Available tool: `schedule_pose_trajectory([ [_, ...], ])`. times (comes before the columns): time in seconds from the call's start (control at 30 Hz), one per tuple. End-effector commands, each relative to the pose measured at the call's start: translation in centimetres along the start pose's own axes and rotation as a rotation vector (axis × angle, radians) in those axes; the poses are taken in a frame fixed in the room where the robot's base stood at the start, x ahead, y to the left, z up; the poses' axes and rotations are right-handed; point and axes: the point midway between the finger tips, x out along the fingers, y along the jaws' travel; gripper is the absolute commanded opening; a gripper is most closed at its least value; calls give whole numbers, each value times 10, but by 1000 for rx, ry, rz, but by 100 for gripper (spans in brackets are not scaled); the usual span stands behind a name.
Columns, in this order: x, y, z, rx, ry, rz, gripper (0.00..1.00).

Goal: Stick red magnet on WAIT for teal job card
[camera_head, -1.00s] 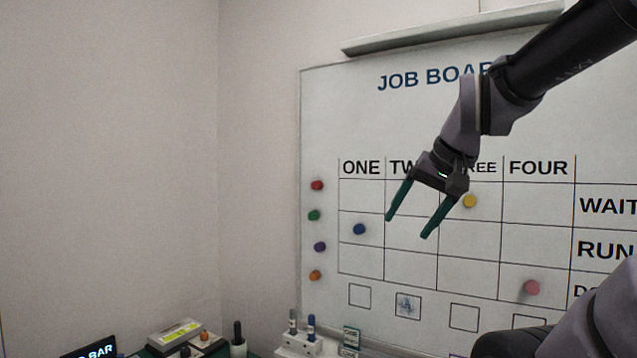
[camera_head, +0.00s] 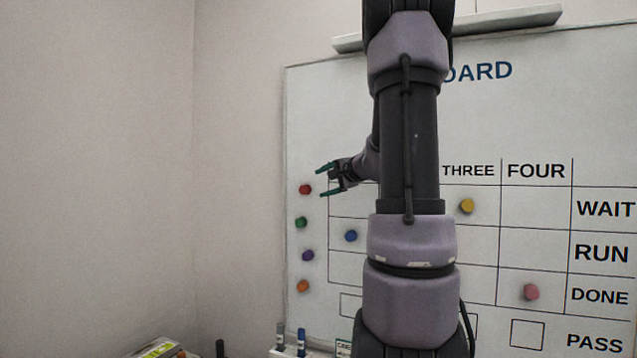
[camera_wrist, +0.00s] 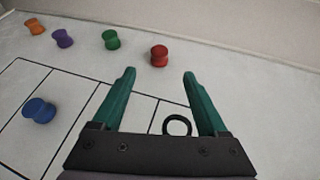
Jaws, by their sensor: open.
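The red magnet (camera_head: 305,189) sits at the top of a column of magnets on the board's left margin. It also shows in the wrist view (camera_wrist: 159,55), just beyond and between my fingertips. My gripper (camera_head: 323,181) is open, its teal fingers pointing left close to the red magnet, with nothing between them. The WAIT label (camera_head: 605,208) marks the top row at the right of the job board (camera_head: 520,110). My arm hides headings ONE and TWO and the cells around them. A small green-edged card (camera_head: 343,347) stands below the board; I cannot tell whether it is the teal job card.
Green (camera_head: 301,222), purple (camera_head: 308,255) and orange (camera_head: 303,286) magnets sit below the red one. A blue magnet (camera_head: 351,236) is in column ONE's RUN cell, a yellow magnet (camera_head: 467,205) in THREE's WAIT cell, a pink magnet (camera_head: 531,292) in FOUR's DONE cell.

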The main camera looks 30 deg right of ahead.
Motion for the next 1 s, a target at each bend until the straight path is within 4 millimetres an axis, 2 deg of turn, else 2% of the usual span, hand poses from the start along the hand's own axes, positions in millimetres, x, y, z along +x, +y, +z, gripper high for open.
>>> schedule_pose_trajectory([
  [0.2,41,1,1,3,-5,1,76],
  [0.43,76,0,2,1,-5,1,76],
  [0.6,88,1,2,1,-3,2,76],
  [0.9,91,0,2,0,-3,1,76],
  [0.93,91,0,2,0,-3,1,72],
  [1.0,91,0,2,0,-3,1,45],
])
